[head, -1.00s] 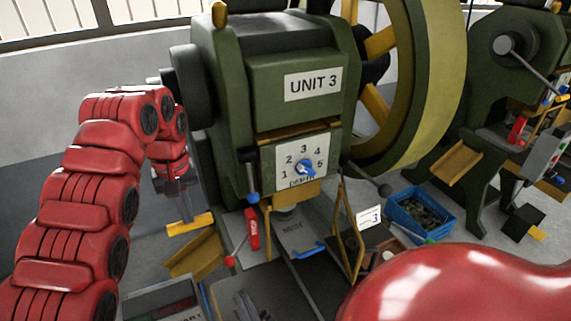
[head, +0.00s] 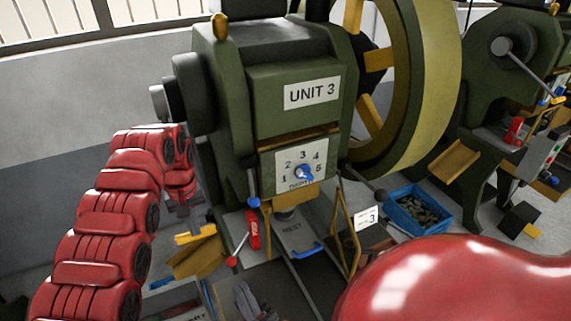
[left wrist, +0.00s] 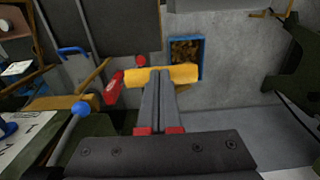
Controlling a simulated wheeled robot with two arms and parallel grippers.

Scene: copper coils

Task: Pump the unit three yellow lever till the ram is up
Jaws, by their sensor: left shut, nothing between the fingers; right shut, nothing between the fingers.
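The unit three press (head: 290,115) stands in the middle of the head view. Its yellow lever (head: 196,234) is a short bar low on the press's left side. It also shows in the left wrist view (left wrist: 187,73), lying crosswise just beyond my fingertips. My left gripper (head: 183,210) is shut and empty, pointing down at the lever; its fingertips (left wrist: 156,73) overlap the bar in the wrist view. I cannot tell whether they touch it. The ram is not clearly distinguishable below the numbered dial (head: 302,172). My right gripper is not in view.
A red-handled lever (head: 253,230) and a blue-knobbed lever (head: 254,200) are close to the right of the yellow one. A blue bin (head: 420,210) stands on the floor at the right. A large flywheel (head: 425,100) and another press (head: 510,100) are beyond.

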